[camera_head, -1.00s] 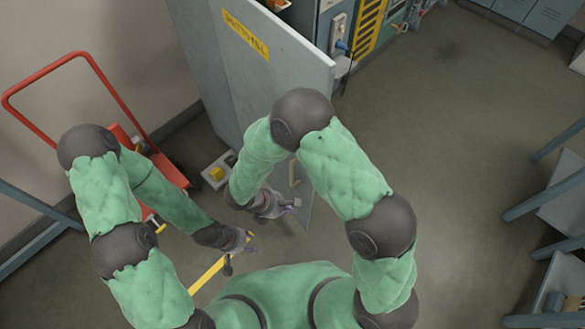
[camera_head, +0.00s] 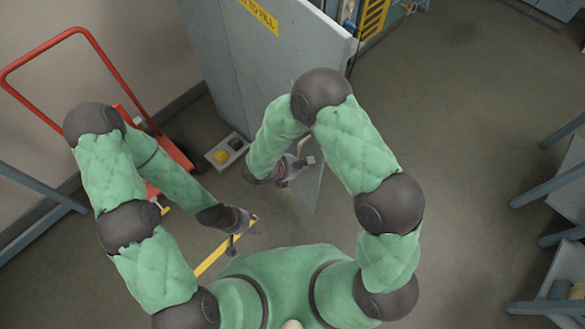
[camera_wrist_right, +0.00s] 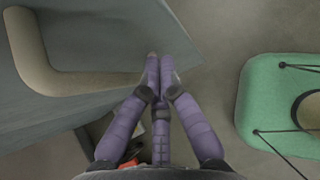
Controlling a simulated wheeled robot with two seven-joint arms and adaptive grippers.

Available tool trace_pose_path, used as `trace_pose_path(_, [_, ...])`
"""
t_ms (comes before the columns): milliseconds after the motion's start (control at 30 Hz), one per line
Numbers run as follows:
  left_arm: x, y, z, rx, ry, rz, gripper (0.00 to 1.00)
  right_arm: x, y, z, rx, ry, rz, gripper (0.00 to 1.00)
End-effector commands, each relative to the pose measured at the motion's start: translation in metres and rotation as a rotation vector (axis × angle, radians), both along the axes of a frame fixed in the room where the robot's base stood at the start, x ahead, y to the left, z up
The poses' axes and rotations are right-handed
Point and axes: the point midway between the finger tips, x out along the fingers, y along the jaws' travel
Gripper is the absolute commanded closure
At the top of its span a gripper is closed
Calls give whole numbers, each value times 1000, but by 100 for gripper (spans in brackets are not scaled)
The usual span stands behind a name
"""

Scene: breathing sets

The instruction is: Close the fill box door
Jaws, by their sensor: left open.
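The fill box door (camera_head: 235,70) is a tall grey panel with a yellow label, standing swung out from the cabinet at the top of the head view. My right gripper (camera_head: 308,162) is by its lower part, near a beige bar handle (camera_head: 304,146). In the right wrist view the bent handle (camera_wrist_right: 80,82) is left of my right gripper (camera_wrist_right: 158,62). Its purple fingers are drawn together beside the handle, not around it; I cannot tell if they touch it. My left gripper (camera_head: 255,227) is open and empty, low and left of the door.
A red cart (camera_head: 165,150) stands at the left by the wall. A small box with a yellow top (camera_head: 221,157) lies on the floor left of the door. Blue-grey racks (camera_head: 560,185) stand at the right. The floor (camera_head: 460,130) between is clear.

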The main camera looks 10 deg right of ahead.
Motion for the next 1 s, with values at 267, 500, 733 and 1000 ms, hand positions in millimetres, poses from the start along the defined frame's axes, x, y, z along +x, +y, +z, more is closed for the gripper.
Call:
trace_pose_path(267, [0,0,-7,0,0,0,55,14,-23,2,2,-4,-1,100])
trace_pose_path(500, [0,0,-7,0,-1,0,55,15,-26,3,2,-3,-1,100])
trace_pose_path(733, [0,0,-8,0,-1,0,55,16,-27,2,2,-4,0,100])
trace_pose_path(1000, [0,0,-14,0,-1,0,55,37,-51,1,4,-4,37,100])
